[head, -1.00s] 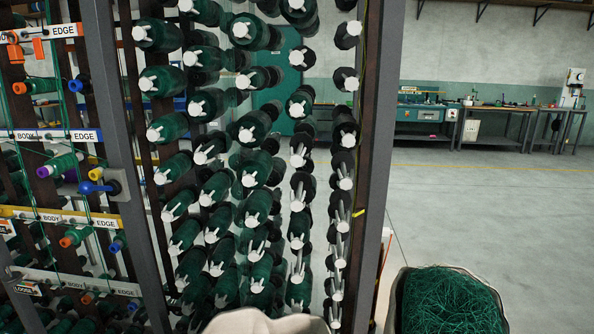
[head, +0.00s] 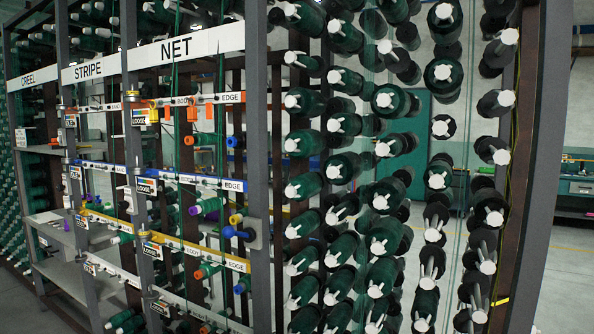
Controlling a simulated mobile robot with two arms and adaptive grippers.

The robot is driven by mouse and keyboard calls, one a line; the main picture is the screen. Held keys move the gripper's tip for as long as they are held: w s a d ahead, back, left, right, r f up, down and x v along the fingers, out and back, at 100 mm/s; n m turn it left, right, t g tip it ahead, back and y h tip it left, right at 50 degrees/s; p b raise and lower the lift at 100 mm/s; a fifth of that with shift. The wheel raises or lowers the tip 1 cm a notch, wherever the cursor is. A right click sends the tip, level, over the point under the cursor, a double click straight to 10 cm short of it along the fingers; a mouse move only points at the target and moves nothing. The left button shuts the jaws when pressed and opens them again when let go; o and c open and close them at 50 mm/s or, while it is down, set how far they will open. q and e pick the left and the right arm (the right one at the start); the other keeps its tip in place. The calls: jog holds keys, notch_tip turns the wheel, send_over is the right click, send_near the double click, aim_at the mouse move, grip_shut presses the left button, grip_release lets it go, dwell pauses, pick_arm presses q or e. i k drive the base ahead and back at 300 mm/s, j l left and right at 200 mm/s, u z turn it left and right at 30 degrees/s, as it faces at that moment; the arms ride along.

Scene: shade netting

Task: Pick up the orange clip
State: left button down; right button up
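Small orange clips hang on the white top rail of the creel rack, under the BODY and EDGE labels; one orange clip (head: 192,114) is near the rail's middle. Another orange clip (head: 210,112) hangs just right of it, by the EDGE label. I cannot tell which one the task means. Neither of my grippers is in view.
The tall grey rack (head: 257,170) fills most of the view, with green thread spools (head: 305,143) on the right. Grey shelves (head: 75,234) stand at left. A workbench (head: 577,190) is far right.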

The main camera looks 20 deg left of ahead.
aim_at(192, 111)
jog(key=u, duration=1.25)
